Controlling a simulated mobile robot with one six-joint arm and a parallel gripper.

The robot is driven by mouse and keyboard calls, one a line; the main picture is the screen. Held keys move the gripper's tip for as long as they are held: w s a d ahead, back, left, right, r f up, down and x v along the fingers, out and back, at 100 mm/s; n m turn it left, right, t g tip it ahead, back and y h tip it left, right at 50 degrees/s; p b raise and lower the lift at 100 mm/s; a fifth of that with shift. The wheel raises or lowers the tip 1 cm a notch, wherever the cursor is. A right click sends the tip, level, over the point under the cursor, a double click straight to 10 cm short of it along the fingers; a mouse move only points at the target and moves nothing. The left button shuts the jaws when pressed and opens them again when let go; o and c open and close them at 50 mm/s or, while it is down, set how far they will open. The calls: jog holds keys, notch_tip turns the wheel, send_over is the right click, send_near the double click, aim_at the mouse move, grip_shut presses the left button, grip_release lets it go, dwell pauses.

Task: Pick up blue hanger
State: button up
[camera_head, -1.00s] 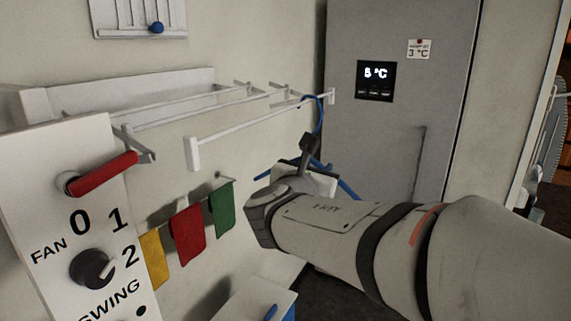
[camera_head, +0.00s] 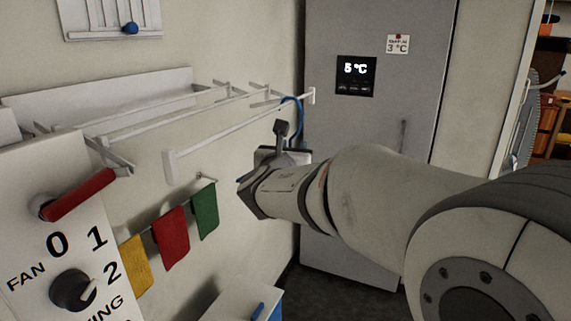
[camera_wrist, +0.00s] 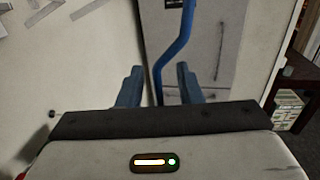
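The blue hanger (camera_head: 299,119) hangs by its hook over the far end of the white wall rack (camera_head: 240,122). Its lower part is hidden behind my arm in the head view. In the wrist view the blue hanger (camera_wrist: 171,52) runs as a bent bar down between the two fingers of my gripper (camera_wrist: 158,77). The fingers stand apart, with gaps visible on both sides of the bar. In the head view my wrist is just below the hook, and the fingertips are hidden.
A grey fridge (camera_head: 350,140) with a temperature display stands close behind the hanger. Yellow, red and green cloths (camera_head: 170,238) hang on the wall below the rack. A panel with a red lever (camera_head: 78,195) and fan knob (camera_head: 72,290) is at left.

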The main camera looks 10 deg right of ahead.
grip_shut()
dwell(0.5)
